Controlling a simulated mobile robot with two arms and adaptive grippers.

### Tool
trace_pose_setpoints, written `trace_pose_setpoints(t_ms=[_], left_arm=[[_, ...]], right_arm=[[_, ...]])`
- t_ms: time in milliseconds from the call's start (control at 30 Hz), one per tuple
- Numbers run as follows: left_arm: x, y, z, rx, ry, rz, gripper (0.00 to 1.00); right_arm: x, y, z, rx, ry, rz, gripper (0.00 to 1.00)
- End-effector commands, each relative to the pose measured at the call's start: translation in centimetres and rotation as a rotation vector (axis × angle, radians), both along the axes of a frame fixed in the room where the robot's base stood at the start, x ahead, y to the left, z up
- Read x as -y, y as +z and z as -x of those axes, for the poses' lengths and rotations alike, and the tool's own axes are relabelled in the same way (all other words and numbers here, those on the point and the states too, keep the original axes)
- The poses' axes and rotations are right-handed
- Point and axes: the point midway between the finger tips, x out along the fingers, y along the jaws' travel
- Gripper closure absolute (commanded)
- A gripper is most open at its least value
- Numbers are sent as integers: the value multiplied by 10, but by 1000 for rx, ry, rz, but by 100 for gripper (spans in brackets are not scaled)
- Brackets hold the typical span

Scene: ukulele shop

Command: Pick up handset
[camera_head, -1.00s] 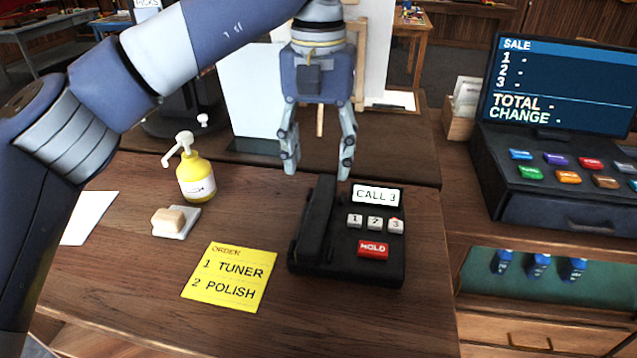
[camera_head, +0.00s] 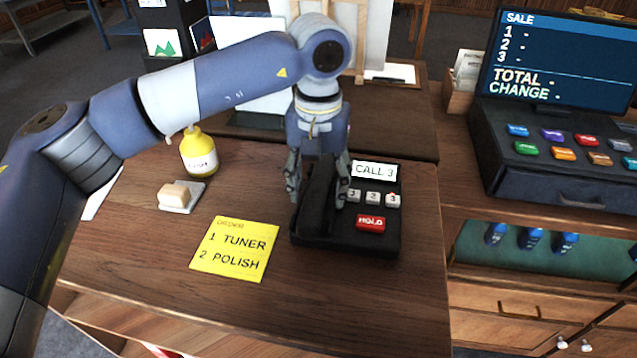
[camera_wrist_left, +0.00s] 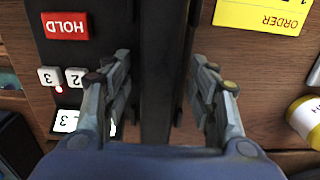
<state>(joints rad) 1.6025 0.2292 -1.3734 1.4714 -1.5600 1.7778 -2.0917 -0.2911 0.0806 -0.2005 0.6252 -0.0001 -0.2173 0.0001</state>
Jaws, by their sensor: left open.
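The black handset (camera_head: 319,205) lies on the left side of the black desk phone (camera_head: 385,244), which has number keys, a red HOLD key and a CALL 3 display. My left gripper (camera_head: 319,194) is open and lowered over the handset, with one finger on each side. In the left wrist view the handset (camera_wrist_left: 163,75) runs between the two fingertips of the gripper (camera_wrist_left: 163,80), with a gap showing on both sides. The upper part of the handset is hidden behind the gripper in the head view. My right gripper is not in view.
A yellow order note (camera_head: 234,248), a soap-like block on a dish (camera_head: 181,195) and a yellow pump bottle (camera_head: 198,153) stand left of the phone. The cash register (camera_head: 560,165) is at the right. The wooden counter in front of the phone (camera_head: 340,300) is clear.

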Motion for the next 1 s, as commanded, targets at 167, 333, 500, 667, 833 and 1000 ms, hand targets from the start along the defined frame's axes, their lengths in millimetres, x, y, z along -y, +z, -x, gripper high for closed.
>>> trace_pose_setpoints(t_ms=[167, 333, 500, 667, 833, 1000], left_arm=[[0, 0, 0, 0, 0, 0, 47], [0, 0, 0, 0, 0, 0, 85], [0, 0, 0, 1, 0, 1, 99], [0, 0, 0, 1, 0, 0, 99], [0, 5, -1, 2, 1, 1, 99], [1, 22, -1, 5, 1, 3, 99]], right_arm=[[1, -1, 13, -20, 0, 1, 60], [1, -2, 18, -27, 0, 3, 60], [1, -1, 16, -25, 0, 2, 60], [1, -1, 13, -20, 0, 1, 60], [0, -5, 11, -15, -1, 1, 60], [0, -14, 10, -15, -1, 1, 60]])
